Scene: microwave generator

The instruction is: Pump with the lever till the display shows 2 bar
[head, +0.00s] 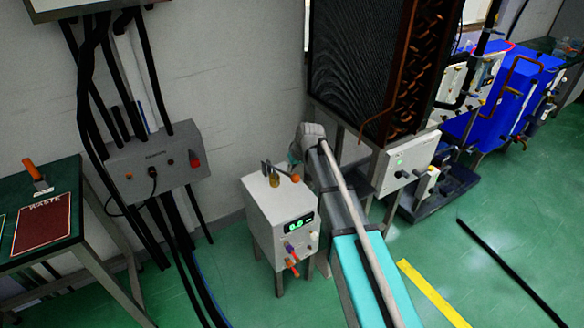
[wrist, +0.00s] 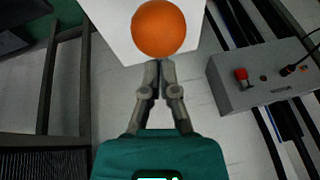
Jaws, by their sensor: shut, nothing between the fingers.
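The pump unit is a pale box (head: 262,212) on legs, standing on the floor in the middle of the head view. Its display (head: 300,223) glows green and seems to read 0.5. The lever on top ends in an orange ball (head: 296,179), which is large at the top of the wrist view (wrist: 159,28). My gripper (wrist: 158,68) is shut and empty, its fingertips right by the ball's edge in the picture. I cannot tell whether they touch it. In the head view my wrist is behind the box's top, and the fingers are not clear.
A grey control box (head: 155,160) with a red knob and cables is on the wall at left. A green table (head: 50,215) stands at far left. A finned unit (head: 360,70) and blue machines (head: 500,95) stand at right.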

